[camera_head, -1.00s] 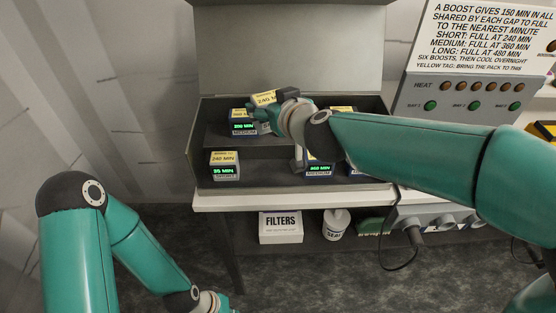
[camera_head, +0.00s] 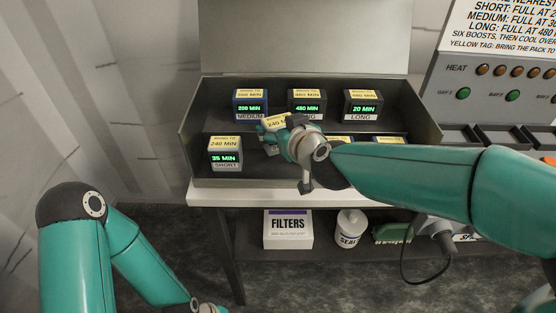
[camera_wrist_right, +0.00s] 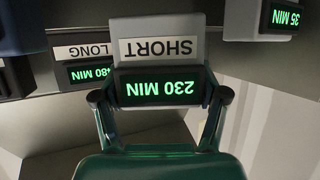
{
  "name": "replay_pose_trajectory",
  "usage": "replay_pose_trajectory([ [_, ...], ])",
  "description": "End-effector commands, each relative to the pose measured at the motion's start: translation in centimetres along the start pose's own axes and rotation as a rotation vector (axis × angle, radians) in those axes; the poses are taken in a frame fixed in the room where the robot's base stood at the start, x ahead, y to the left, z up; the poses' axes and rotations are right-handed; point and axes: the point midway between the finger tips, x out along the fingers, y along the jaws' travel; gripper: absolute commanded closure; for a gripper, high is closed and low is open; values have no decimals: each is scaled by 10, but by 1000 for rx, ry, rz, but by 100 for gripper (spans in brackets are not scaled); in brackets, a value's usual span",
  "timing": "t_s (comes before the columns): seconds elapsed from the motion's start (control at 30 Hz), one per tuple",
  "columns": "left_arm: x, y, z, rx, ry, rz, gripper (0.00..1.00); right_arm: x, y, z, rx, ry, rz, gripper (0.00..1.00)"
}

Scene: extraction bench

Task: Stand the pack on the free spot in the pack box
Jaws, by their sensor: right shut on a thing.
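My right gripper (camera_head: 272,134) is shut on a grey pack with a yellow 240 MIN tag (camera_head: 278,122). In the right wrist view this pack (camera_wrist_right: 160,65) sits between the fingers, upside down in the picture, reading SHORT and 230 MIN. It is over the front row of the dark pack box (camera_head: 190,140), just right of the SHORT 35 MIN pack (camera_head: 225,155). My wrist hides its lower part; I cannot tell whether it touches the box. My left arm is at the lower left, its fingers outside the picture.
The back row holds a MEDIUM pack (camera_head: 251,106), a LONG 480 MIN pack (camera_head: 306,104) and a LONG 20 MIN pack (camera_head: 361,106). More front-row packs are partly hidden behind my right arm. The heat panel (camera_head: 500,85) stands right. A FILTERS box (camera_head: 288,230) is below.

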Motion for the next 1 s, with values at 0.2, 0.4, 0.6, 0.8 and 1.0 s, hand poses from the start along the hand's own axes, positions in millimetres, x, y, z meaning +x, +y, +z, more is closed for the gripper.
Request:
replay_pose_trajectory([
  [0.2,11,-4,0,0,1,0,100,6,1,14,1,5,4,86],
  [0.4,29,-11,0,0,1,0,100,17,2,41,0,2,3,86],
  [0.6,34,-12,0,0,0,0,100,21,2,49,1,5,3,86],
  [0.8,33,-12,0,0,1,0,100,21,1,51,1,0,2,23],
  [1.0,33,-12,0,0,1,0,100,21,1,50,1,0,2,3],
])
